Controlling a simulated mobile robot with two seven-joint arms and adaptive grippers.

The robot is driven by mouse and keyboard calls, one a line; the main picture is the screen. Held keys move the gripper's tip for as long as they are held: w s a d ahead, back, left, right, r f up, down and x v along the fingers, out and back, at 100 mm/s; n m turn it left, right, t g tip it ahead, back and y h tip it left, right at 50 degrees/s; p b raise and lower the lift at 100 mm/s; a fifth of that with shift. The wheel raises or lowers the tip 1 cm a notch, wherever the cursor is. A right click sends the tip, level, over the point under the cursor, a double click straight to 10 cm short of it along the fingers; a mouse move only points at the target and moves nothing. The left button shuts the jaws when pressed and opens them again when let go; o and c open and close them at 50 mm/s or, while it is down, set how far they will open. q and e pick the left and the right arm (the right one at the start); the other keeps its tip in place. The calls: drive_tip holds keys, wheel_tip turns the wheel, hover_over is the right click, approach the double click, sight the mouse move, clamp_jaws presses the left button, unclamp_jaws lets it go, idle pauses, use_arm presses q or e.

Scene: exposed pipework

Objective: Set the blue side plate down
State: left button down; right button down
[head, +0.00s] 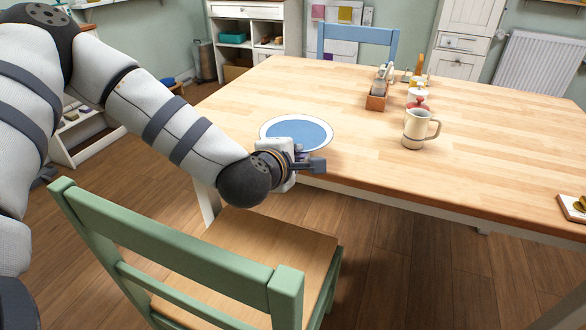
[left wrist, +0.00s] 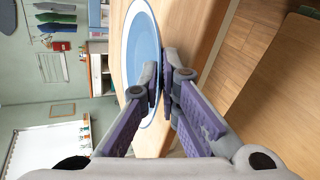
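The blue side plate (head: 297,132), with a white rim, is level over the near left part of the wooden table (head: 480,130). My left gripper (head: 302,154) is at the plate's near rim, by the table's front edge. In the left wrist view the plate (left wrist: 143,45) lies beyond the fingers, and the fingers of the gripper (left wrist: 165,80) are nearly together with the near rim between them. The fingers hide that part of the rim. I cannot tell whether the plate's underside touches the table. My right gripper is not in view.
A cream mug (head: 416,130) stands right of the plate, with a wooden caddy (head: 377,100) and small items behind. A green chair (head: 170,255) stands at the near edge, below my left arm. A blue chair (head: 358,37) is across. The table's middle right is clear.

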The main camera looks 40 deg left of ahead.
use_arm(q)
drive_tip(key=shift+w+a+f+b, duration=0.1)
drive_tip(key=shift+a+f+b, duration=0.1)
drive_tip(key=shift+f, duration=0.6)
drive_tip(key=shift+a+f+b, duration=0.2)
drive_tip(key=shift+a+f, duration=0.05)
drive_tip(key=shift+f, duration=0.55)
drive_tip(key=shift+w+a+f+b, duration=0.1)
drive_tip(key=shift+a+f+b, duration=0.1)
drive_tip(key=shift+f, duration=0.6)
drive_tip(key=c, duration=1.8)
unclamp_jaws()
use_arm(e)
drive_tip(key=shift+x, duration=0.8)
use_arm(q)
drive_tip(key=shift+r, duration=0.15)
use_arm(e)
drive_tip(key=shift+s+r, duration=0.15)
